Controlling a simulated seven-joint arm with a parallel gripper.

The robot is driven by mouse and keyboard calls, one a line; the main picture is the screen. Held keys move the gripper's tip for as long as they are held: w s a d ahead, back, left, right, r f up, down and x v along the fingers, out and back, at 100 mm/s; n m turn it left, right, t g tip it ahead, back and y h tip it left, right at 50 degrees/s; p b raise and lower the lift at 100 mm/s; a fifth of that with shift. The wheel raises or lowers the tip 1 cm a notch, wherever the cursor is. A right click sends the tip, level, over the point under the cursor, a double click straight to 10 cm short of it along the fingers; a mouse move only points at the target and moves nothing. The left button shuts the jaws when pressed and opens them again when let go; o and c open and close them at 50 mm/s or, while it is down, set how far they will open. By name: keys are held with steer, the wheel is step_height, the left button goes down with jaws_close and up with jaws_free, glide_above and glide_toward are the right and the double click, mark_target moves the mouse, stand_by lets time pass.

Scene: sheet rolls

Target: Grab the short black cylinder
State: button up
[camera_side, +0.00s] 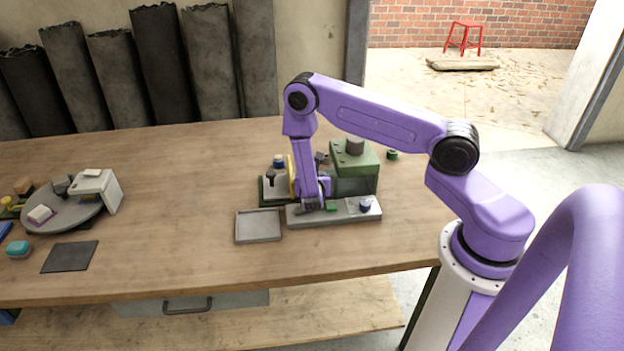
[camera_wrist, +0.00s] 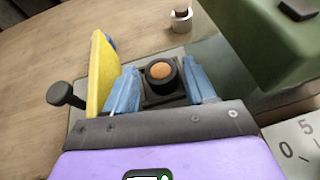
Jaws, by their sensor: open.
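The short black cylinder (camera_wrist: 162,76) has an orange-brown top face and stands upright in a dark square seat in the wrist view. My gripper (camera_wrist: 160,68) is open, with one blue finger on each side of the cylinder. Gaps show between the fingers and the cylinder, so it is not gripped. In the side view my arm reaches down to the bench beside the green machine. There the cylinder cannot be made out and appears hidden behind my arm.
A yellow plate (camera_wrist: 102,70) stands close to the left finger, with a black knob (camera_wrist: 62,95) beyond it. The green machine (camera_side: 355,162) is close on the right. A small pale post (camera_wrist: 181,20) stands behind. A grey tray (camera_side: 258,226) and a panel (camera_side: 350,213) lie in front.

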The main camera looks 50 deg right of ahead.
steer(key=shift+w+d+f, duration=0.1)
jaws_close()
steer(key=shift+r, duration=0.5)
steer(key=r, duration=0.2)
steer(key=shift+s+r, duration=0.2)
steer(key=shift+r, duration=0.2)
steer(key=s+a+r, duration=0.3)
steer(key=s+r, duration=0.6)
steer(key=s, duration=0.4)
steer(key=shift+a+r, duration=0.15)
steer(key=shift+a, duration=0.25)
